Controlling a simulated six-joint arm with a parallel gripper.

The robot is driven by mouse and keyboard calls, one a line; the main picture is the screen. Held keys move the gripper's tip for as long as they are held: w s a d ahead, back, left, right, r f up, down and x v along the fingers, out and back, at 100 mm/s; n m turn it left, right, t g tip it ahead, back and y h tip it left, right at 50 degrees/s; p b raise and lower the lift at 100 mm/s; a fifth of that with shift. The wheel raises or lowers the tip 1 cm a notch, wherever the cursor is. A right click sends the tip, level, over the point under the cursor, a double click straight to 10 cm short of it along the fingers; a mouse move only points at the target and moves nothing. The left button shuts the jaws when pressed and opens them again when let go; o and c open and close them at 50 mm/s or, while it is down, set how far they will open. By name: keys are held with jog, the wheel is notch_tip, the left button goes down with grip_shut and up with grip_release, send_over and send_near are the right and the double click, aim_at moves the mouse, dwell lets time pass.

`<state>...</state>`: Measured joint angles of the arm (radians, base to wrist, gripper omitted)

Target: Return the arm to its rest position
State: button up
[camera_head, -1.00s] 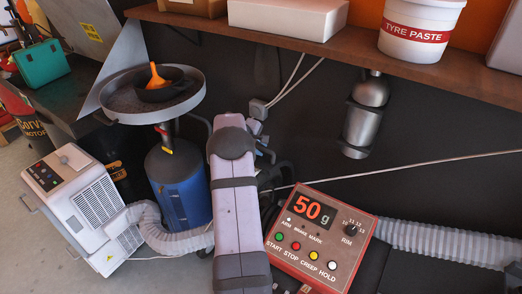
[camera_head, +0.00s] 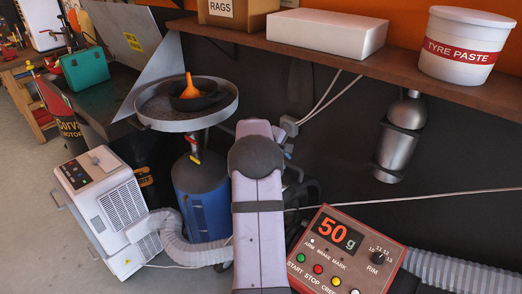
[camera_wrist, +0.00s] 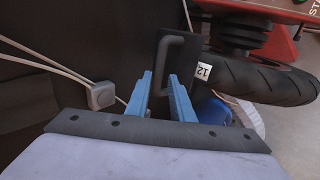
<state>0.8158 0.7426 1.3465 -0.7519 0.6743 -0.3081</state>
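My gripper (camera_wrist: 160,75) shows in the wrist view as two blue fingers standing apart, with nothing seen held between them. Beyond the fingertips is a dark plate with a handle (camera_wrist: 175,55) and a white "12" tag (camera_wrist: 204,71); the fingers look clear of it, though the depth is hard to judge. In the head view my lilac arm rises in the lower middle, and my gripper is mostly hidden behind it.
A red control box (camera_head: 346,250) reading 50 g stands right of my arm. A blue cylinder (camera_head: 203,200) under a round drain pan (camera_head: 220,113) and a white machine (camera_head: 105,205) with a hose stand left. A shelf (camera_head: 350,60) runs above. A black tyre (camera_wrist: 265,82) shows in the wrist view.

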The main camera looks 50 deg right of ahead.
jog(key=w+a+t+y, duration=0.1)
jog(key=a+y, duration=0.1)
jog(key=a, duration=1.3)
jog(key=w+a+y, duration=0.2)
jog(key=a, duration=1.4)
jog(key=s+a+f+y, duration=0.1)
jog(key=s+a, duration=0.7)
jog(key=a, duration=0.2)
jog(key=s+a+f+g+y, duration=0.1)
jog(key=s+a+f+y, duration=0.1)
jog(key=s+a, duration=0.5)
jog(key=a, duration=0.4)
jog(key=shift+s+a+f+y, duration=0.3)
jog(key=shift+s, duration=0.1)
jog(key=shift+f, duration=0.15)
notch_tip(320, 180, down, 10)
jog(key=b, duration=1)
